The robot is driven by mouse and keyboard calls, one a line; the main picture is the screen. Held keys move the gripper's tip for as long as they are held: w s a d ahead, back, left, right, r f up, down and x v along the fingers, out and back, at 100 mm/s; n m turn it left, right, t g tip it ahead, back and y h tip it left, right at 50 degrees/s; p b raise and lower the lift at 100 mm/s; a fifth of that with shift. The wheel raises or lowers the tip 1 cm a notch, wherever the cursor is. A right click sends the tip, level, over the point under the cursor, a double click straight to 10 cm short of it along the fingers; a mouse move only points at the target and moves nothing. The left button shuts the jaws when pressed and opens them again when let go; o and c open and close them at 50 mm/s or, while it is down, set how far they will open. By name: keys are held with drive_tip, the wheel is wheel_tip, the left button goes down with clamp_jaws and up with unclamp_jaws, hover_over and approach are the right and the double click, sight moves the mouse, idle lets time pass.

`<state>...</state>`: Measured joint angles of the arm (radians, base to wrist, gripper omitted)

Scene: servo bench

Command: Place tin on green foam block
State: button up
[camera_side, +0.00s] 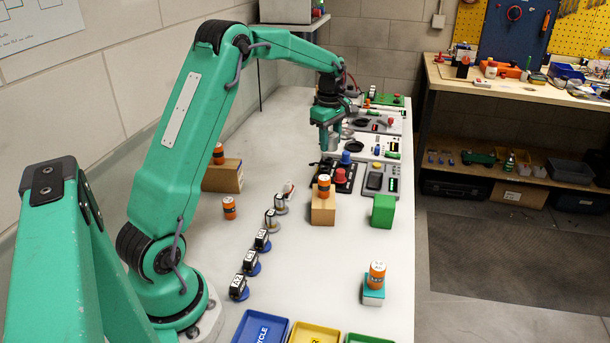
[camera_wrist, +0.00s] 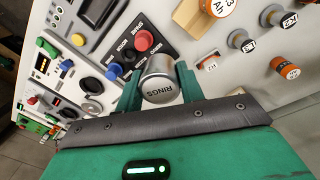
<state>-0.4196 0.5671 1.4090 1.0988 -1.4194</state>
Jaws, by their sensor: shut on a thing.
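My gripper (camera_side: 330,138) is shut on a silver tin and holds it over the far part of the bench. In the wrist view the tin (camera_wrist: 160,85) is lettered RINGS and sits between the two green fingers of my gripper (camera_wrist: 159,88). In the side view the tin is mostly hidden by the fingers. The green foam block (camera_side: 383,211) stands near the right edge of the bench, nearer the side camera than my gripper. Its top is bare. It does not show in the wrist view.
A control panel with red and blue knobs (camera_side: 345,170) lies near my gripper. An orange bottle stands on a wooden block (camera_side: 322,211), left of the green block. Another stands on a teal-sided block (camera_side: 373,297). Several labelled parts (camera_side: 262,240) form a row. Trays (camera_side: 262,328) lie in front.

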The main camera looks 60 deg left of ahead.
drive_tip(key=d+r+m, duration=0.2)
drive_tip(key=d, duration=1.3)
drive_tip(key=d+r+m, duration=0.2)
drive_tip(key=d+m, duration=0.1)
drive_tip(key=d, duration=1.1)
hover_over(386, 200)
wheel_tip(386, 200, down, 7)
drive_tip(key=shift+s+a, duration=0.1)
drive_tip(key=shift+s, duration=0.05)
drive_tip(key=shift+f, duration=2)
drive_tip(key=shift+f, duration=0.15)
drive_tip(key=o, duration=1)
